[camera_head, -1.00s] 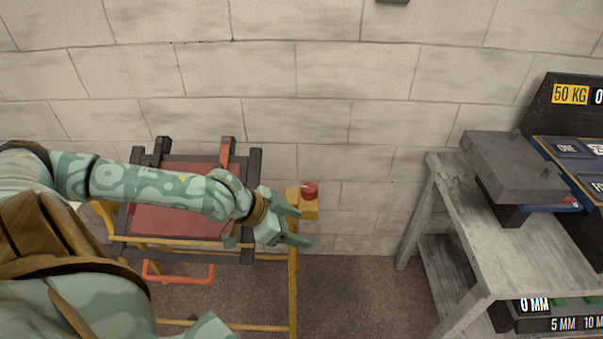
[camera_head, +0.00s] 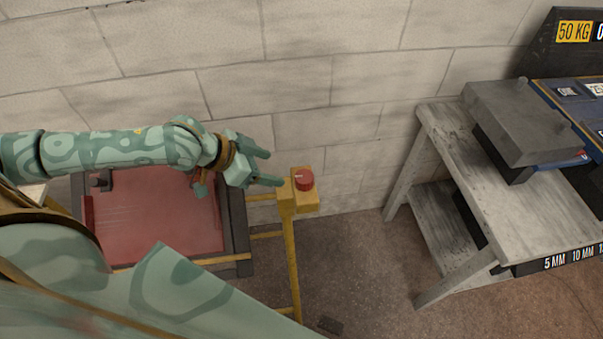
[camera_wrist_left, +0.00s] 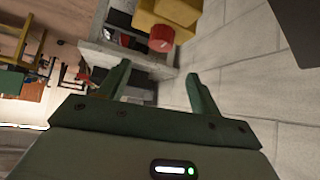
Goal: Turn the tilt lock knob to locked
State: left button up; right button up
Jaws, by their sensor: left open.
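The red tilt lock knob (camera_head: 304,180) is a round knob with a small pale mark on its face. It sits on a yellow block (camera_head: 306,202) at the top of a yellow post, and it also shows in the left wrist view (camera_wrist_left: 161,39). I cannot read its setting. My left gripper (camera_head: 276,167) is open and empty, just left of the knob in the head view. In the left wrist view its fingers (camera_wrist_left: 158,84) point toward the knob, which lies beyond the tips with a gap. My right gripper is not in view.
A frame with a red panel (camera_head: 155,215) and dark bars stands beneath my left arm. A grey bench (camera_head: 450,155) with a grey block (camera_head: 522,122) and labelled racks stands at the right. A block wall (camera_head: 335,80) is close behind. Floor between post and bench is mostly clear.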

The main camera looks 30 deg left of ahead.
aim_at(303, 177)
pick_arm(q)
jog(key=b+x, duration=0.3)
jog(key=x, duration=0.8)
jog(key=shift+w+d+f, duration=0.1)
jog(key=shift+w+f, duration=0.05)
jog(key=shift+f, duration=0.1)
jog(key=shift+w+d+f, duration=0.2)
jog(key=shift+w+f, duration=0.1)
jog(key=shift+w, duration=0.05)
jog(key=c, duration=1)
